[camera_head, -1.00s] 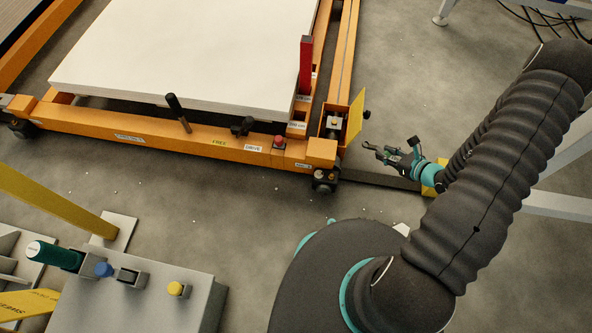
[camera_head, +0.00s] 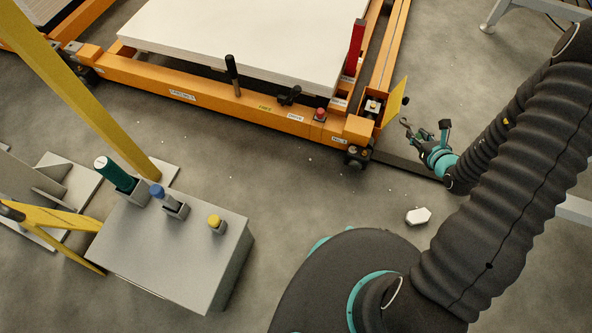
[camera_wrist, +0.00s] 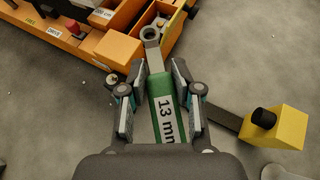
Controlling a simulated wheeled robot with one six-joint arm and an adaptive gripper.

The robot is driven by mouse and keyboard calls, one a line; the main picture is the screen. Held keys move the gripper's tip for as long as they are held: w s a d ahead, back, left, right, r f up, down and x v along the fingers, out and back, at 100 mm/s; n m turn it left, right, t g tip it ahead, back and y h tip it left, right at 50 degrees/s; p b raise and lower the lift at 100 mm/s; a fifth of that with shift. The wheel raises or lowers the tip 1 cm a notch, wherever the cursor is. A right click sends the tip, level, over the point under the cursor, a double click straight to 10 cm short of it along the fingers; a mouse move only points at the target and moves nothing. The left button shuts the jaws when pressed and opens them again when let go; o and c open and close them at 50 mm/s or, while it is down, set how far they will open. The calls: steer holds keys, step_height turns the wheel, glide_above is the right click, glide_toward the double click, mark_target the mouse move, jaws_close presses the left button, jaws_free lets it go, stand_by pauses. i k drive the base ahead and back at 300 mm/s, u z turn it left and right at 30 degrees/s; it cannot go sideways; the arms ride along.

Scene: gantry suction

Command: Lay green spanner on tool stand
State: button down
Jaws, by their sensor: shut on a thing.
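The green spanner is in my gripper (camera_wrist: 153,85). Its green handle (camera_wrist: 163,105) carries a white "13 mm" label, and its grey ring end (camera_wrist: 151,37) points forward past the fingers. In the head view my gripper (camera_head: 425,138) is at the right, beside the orange gantry's corner and above the floor, with the spanner's head (camera_head: 405,123) small at its tip. A grey stand (camera_head: 175,255), apparently the tool stand, is at the lower left, well away from my gripper. A green-handled, a blue-topped and a yellow-topped item sit in holders along its far edge.
The orange gantry frame (camera_head: 200,95) with a white slab (camera_head: 250,35) fills the top. A yellow post (camera_head: 75,85) rises behind the stand. A small white block (camera_head: 418,216) lies on the floor. Bare floor lies between the stand and the gantry.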

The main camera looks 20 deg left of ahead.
mark_target(131, 250)
steer(key=z, duration=0.95)
steer(key=k, duration=2.75)
steer(key=u, duration=2.05)
steer(key=i, duration=0.5)
steer(key=u, duration=0.05)
